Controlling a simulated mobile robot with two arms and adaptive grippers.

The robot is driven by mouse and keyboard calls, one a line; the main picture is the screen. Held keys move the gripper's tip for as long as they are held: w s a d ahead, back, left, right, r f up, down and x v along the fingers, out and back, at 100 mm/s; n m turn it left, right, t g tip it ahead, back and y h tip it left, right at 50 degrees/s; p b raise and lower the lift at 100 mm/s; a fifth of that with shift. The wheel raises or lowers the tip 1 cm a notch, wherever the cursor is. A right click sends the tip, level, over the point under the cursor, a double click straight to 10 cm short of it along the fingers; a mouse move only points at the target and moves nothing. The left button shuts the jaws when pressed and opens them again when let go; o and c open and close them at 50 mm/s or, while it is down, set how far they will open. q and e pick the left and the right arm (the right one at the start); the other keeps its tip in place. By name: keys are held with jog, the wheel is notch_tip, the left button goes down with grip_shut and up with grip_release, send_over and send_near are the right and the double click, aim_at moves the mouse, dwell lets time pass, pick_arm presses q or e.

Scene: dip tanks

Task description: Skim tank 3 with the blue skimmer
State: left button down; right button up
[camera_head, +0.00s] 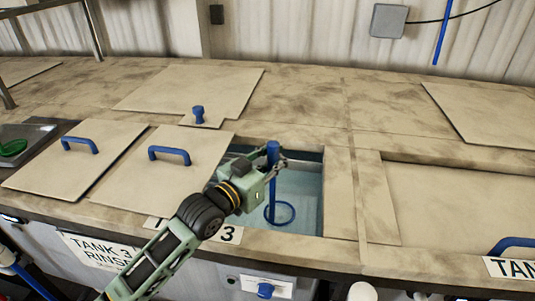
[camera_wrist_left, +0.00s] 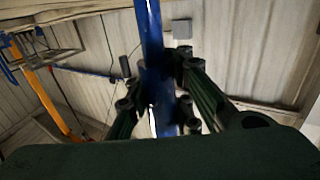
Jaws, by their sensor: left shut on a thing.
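My left gripper (camera_head: 270,165) is shut on the upright handle of the blue skimmer (camera_head: 273,153). In the left wrist view the blue handle (camera_wrist_left: 152,40) runs up between the fingers. The skimmer's ring hangs low inside the open part of tank 3 (camera_head: 308,190), over or in the pale blue water. I cannot tell whether the ring touches the water. The gripper and wrist hide part of the opening's left side. A plate ending in "3" (camera_head: 228,235) sits on the front rim. My right gripper is not in view.
Two beige lids with blue handles (camera_head: 169,155) (camera_head: 80,144) lie left of the opening. A larger panel with a blue knob (camera_head: 198,114) lies behind. At right is another lid or recess with a blue handle (camera_head: 513,245). A grey box (camera_head: 388,20) hangs on the wall.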

pick_arm(q)
jog(key=shift+s+a+r+p, duration=0.1)
jog(key=shift+s+p, duration=0.35)
jog(key=shift+p, duration=0.05)
jog(key=s+a, duration=0.3)
jog(key=a, duration=1)
jog(key=shift+s+a+f, duration=0.2)
jog(key=shift+s, duration=0.1)
dwell(0.7)
